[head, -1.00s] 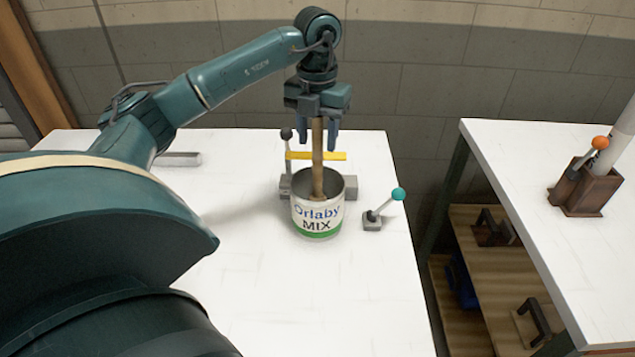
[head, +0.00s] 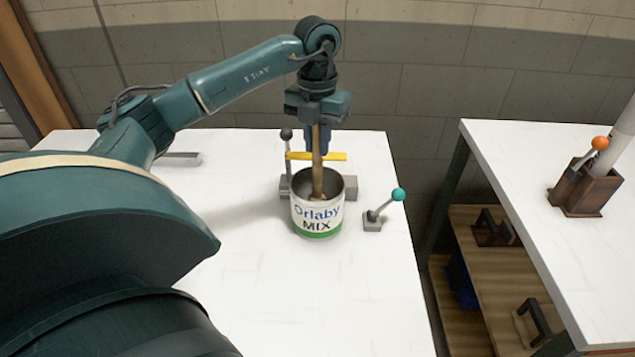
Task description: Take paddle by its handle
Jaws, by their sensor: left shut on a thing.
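The paddle (head: 317,170) has a long brown wooden handle. It stands nearly upright in the white can (head: 318,217) marked "Orlaby MIX", which has a green band at its base. The paddle's lower end is hidden inside the can. My left gripper (head: 317,140) points down above the can and is shut on the upper part of the paddle's handle. My right gripper is not in view.
A grey fixture (head: 350,187) with a yellow bar (head: 330,156) and a black-knobbed lever (head: 287,135) stands behind the can. A teal-knobbed lever (head: 398,194) stands right of it. A brown holder (head: 583,192) sits on the right table. The front of the white table (head: 330,300) is clear.

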